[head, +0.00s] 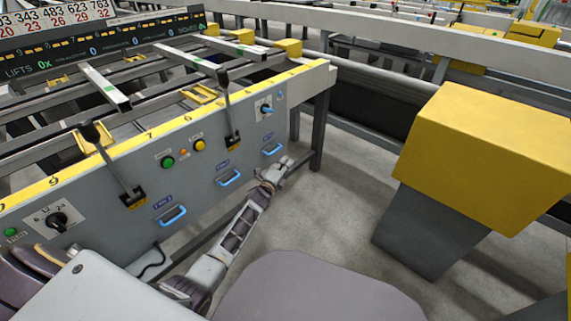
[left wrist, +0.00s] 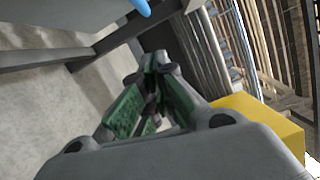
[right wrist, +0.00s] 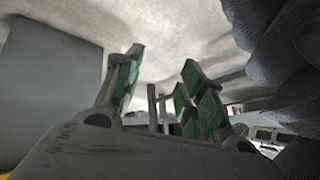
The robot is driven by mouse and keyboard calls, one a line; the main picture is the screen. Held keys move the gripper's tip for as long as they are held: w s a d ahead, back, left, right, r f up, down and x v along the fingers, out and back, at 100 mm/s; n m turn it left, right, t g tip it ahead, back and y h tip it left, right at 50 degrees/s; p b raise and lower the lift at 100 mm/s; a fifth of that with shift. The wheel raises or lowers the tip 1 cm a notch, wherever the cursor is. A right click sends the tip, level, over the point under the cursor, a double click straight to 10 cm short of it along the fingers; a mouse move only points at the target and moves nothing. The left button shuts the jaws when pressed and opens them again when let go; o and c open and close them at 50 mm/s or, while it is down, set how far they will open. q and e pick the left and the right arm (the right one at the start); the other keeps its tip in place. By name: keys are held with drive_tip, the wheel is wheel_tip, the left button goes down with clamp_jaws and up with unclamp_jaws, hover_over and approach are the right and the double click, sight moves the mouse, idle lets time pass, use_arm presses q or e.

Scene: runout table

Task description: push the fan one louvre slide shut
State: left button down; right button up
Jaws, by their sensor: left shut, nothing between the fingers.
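The grey control panel has three blue slide handles: a left one (head: 172,216), a middle one (head: 229,178) and a right one (head: 271,150). Their small labels are too blurred to tell which is fan one. My left gripper (head: 289,161) is shut and empty, just below and to the right of the right handle in the head view. In the left wrist view its green-padded fingers (left wrist: 157,72) meet at the tips, and a blue handle end (left wrist: 142,7) shows beyond them at the top. My right gripper (right wrist: 160,72) is open and empty over the floor; the head view does not show it.
The panel also carries two black levers (head: 231,110), a green button (head: 167,162), a yellow button (head: 199,144) and rotary knobs (head: 58,219). A yellow-topped grey pedestal (head: 480,150) stands at right. Open concrete floor (head: 335,215) lies between it and the panel.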

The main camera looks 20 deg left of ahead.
use_arm(q)
drive_tip(key=s+a+p, duration=0.1)
drive_tip(key=s+p, duration=0.2)
drive_tip(key=s, duration=0.6)
drive_tip(key=shift+s+f, duration=0.2)
drive_tip(key=shift+s, duration=0.05)
use_arm(e)
wheel_tip(320, 180, up, 6)
drive_tip(key=d+g, duration=0.1)
drive_tip(key=shift+n+h, duration=0.3)
drive_tip(key=shift+h, duration=0.1)
drive_tip(key=shift+w+r, duration=0.1)
drive_tip(key=shift+r, duration=0.05)
drive_tip(key=shift+a, duration=0.1)
